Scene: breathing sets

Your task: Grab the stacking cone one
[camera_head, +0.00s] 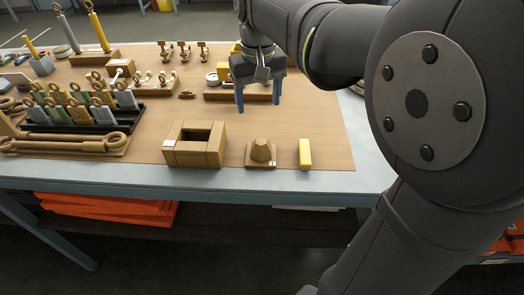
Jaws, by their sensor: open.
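The stacking cone (261,151) is a small brown tapered block on a flat square base. It stands upright on the tan mat near the table's front edge, between a hollow wooden box and a yellow block. My gripper (259,101) points down above the mat, behind the cone and apart from it. Its two blue fingers are spread and nothing shows between them. How high the fingertips are above the mat is hard to tell.
The hollow wooden box (196,144) is left of the cone, and the upright yellow block (305,154) is right of it. A black rack (75,127) with several tagged pieces stands at the left. Fittings on wooden bases (153,82) stand farther back. Bare mat lies right of the yellow block.

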